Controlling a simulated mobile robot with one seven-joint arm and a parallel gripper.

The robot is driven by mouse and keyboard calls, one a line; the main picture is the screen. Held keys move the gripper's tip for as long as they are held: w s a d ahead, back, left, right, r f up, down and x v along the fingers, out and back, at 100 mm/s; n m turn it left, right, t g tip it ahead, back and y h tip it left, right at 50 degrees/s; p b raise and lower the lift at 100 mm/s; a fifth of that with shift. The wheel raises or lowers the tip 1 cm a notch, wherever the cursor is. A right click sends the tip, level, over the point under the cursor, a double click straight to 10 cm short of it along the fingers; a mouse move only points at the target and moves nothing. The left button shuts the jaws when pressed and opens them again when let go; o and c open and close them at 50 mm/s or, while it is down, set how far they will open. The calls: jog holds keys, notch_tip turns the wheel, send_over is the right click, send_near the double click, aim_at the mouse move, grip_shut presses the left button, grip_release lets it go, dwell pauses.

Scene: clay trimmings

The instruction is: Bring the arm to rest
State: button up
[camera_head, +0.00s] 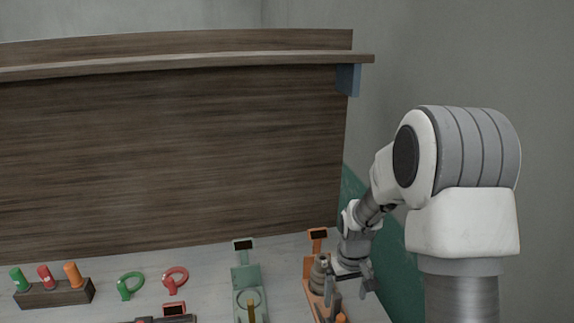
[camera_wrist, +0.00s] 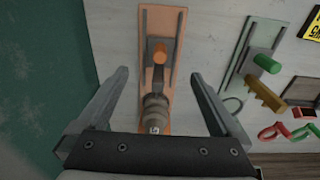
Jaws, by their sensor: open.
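My gripper (camera_head: 350,285) is at the lower right in the head view, at the end of my bent arm. It hangs over the orange stand (camera_head: 318,238) near the right edge of the bench. In the wrist view my gripper (camera_wrist: 158,95) shows two fingers spread wide apart. Between them, below, is the orange stand (camera_wrist: 152,25) with a grey-brown rounded piece (camera_wrist: 155,115) and an orange knob (camera_wrist: 160,55). Nothing is held between the fingers. I cannot tell exactly how high the fingers are above the stand.
A pale green stand (camera_head: 244,272) is left of the orange one. Further left are a red ring tool (camera_head: 175,274), a green ring tool (camera_head: 124,288) and a dark block (camera_head: 60,294) with coloured handles. A wooden panel (camera_head: 170,150) with a shelf stands behind. Space above the bench looks clear.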

jog(key=s+r+m+t, duration=0.1)
jog(key=s+r, duration=0.4)
jog(key=r, duration=0.4)
jog(key=s+r+t, duration=0.2)
jog(key=s+r, duration=0.2)
jog(key=r, duration=0.5)
jog(key=s+r+t, duration=0.1)
jog(key=s+r, duration=0.2)
jog(key=s, duration=0.4)
jog(key=s+a+r+m+t, duration=0.1)
jog(key=s+r, duration=0.2)
jog(key=s, duration=0.3)
jog(key=shift+s+a, duration=0.15)
jog(key=shift+s, duration=0.25)
